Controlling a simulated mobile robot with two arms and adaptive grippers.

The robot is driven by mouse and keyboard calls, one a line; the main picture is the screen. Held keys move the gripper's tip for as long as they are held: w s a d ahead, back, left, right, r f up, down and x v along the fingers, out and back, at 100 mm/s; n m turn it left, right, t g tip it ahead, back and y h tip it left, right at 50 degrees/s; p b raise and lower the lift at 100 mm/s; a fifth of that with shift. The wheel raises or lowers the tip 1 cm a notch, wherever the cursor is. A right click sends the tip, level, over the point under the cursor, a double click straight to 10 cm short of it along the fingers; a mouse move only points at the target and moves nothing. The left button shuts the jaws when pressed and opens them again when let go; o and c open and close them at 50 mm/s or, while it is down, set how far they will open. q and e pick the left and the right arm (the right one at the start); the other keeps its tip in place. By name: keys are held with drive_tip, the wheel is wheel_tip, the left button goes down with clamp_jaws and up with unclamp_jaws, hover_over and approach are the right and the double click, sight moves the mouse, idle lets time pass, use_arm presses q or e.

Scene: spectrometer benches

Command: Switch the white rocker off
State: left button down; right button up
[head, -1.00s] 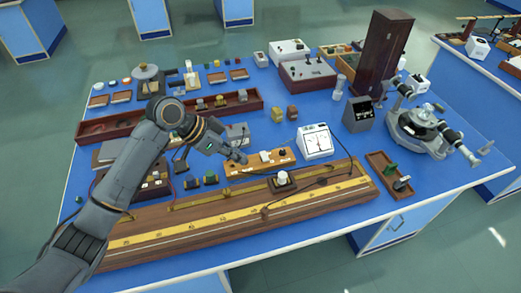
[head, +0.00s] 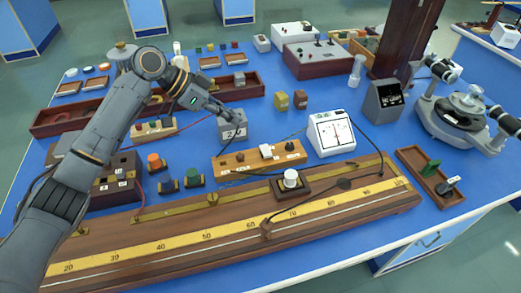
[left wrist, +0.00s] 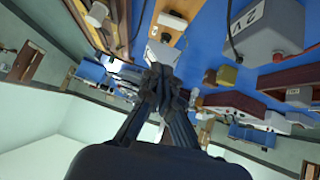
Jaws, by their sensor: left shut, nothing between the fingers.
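The white rocker (head: 266,151) sits on a light wooden board (head: 232,168) in the middle of the bench, left of a dark round knob (head: 290,146). A white block on the wooden board (left wrist: 153,48) in the left wrist view looks like the same rocker (left wrist: 172,21). Which way it is tipped is too small to tell. My left gripper (head: 238,116) is shut and empty. In the head view its tips show over the grey box (head: 232,133), behind and left of the rocker, apart from it. Its fingers also show in the left wrist view (left wrist: 160,75). My right gripper is out of view.
A white meter (head: 331,134) stands right of the board. A long slide-wire with a scale (head: 180,244) lies in front, with a white-knobbed block (head: 290,181) on it. Loose wires cross nearby. Blue bench top is clear around the two small blocks (head: 282,101) behind.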

use_arm(q)
drive_tip(key=shift+s+r, duration=0.1)
drive_tip(key=shift+s, duration=0.05)
drive_tip(key=p, duration=0.2)
hover_over(271, 152)
drive_tip(key=a, duration=0.3)
wheel_tip(271, 152, down, 7)
drive_tip(key=shift+s+f, duration=0.1)
wheel_tip(271, 152, down, 2)
drive_tip(key=shift+s+f, duration=0.15)
drive_tip(key=shift+f, duration=0.75)
drive_tip(key=shift+s+f, duration=0.1)
